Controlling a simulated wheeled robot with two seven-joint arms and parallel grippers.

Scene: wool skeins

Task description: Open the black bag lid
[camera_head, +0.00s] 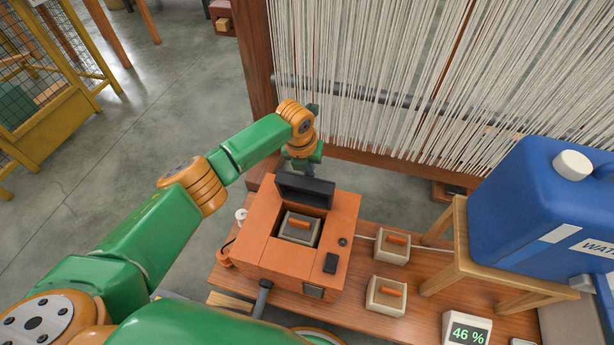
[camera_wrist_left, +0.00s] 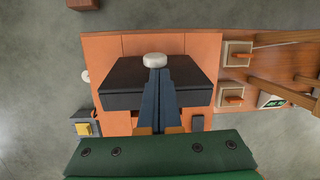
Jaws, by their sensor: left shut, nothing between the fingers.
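The black lid (camera_head: 305,190) stands raised and tilted at the back edge of the opening in an orange box (camera_head: 262,250). A grey block with an orange handle (camera_head: 299,229) shows inside the opening. My left gripper (camera_head: 302,168) is shut and empty, just behind the lid, its fingertips partly hidden by it. In the left wrist view the shut fingers (camera_wrist_left: 157,75) lie across the dark lid (camera_wrist_left: 120,85), with a white rounded piece (camera_wrist_left: 154,60) at their tips. I cannot tell whether the fingers touch the lid. My right gripper is not in view.
The box is on a wooden table (camera_head: 410,325). A blue water container (camera_head: 535,205) sits on a wooden stand (camera_head: 457,255). A loom with pale threads (camera_head: 375,60) rises behind.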

